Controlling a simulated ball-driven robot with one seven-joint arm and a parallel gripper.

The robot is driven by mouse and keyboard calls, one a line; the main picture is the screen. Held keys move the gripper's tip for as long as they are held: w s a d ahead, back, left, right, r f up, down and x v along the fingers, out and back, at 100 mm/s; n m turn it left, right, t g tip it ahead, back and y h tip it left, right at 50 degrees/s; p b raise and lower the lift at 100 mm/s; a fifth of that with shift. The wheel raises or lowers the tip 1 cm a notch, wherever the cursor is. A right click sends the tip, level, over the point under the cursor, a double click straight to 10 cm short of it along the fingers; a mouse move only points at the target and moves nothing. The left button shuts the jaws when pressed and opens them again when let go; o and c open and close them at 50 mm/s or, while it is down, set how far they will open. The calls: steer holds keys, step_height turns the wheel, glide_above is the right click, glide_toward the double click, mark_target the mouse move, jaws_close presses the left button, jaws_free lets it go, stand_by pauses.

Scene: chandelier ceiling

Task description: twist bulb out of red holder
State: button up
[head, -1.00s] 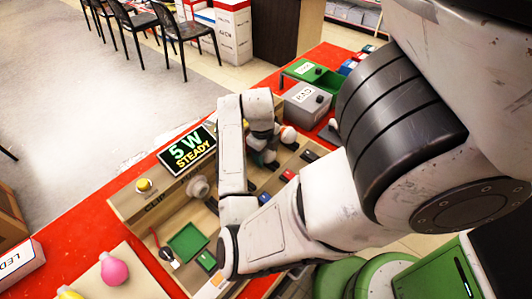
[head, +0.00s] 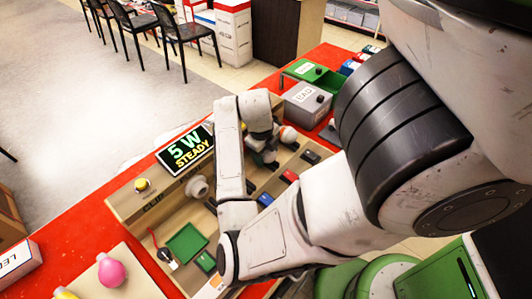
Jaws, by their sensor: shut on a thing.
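My gripper (head: 266,154) is at the far end of my folded arm, low over the wooden tray (head: 126,203). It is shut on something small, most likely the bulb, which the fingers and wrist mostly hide. I cannot make out the red holder for certain at the fingertips. A white rounded thing (head: 288,134) shows just right of the wrist.
A sign reading "5 W STEADY" (head: 186,149) stands behind the tray. The tray also holds a white round socket-like part (head: 197,187), a green pad (head: 187,243) and a blue block (head: 265,199). A grey box (head: 307,103) stands at right. A pink bulb (head: 111,270) lies front left.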

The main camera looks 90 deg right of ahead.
steer(key=shift+w+a+g+h+b, duration=0.15)
steer(key=shift+g+h+b, duration=0.9)
steer(key=shift+b, duration=2.25)
stand_by(3.7)
steer(key=shift+f+h+b, duration=0.1)
steer(key=shift+h+b, duration=0.15)
steer(key=shift+b, duration=0.2)
stand_by(0.4)
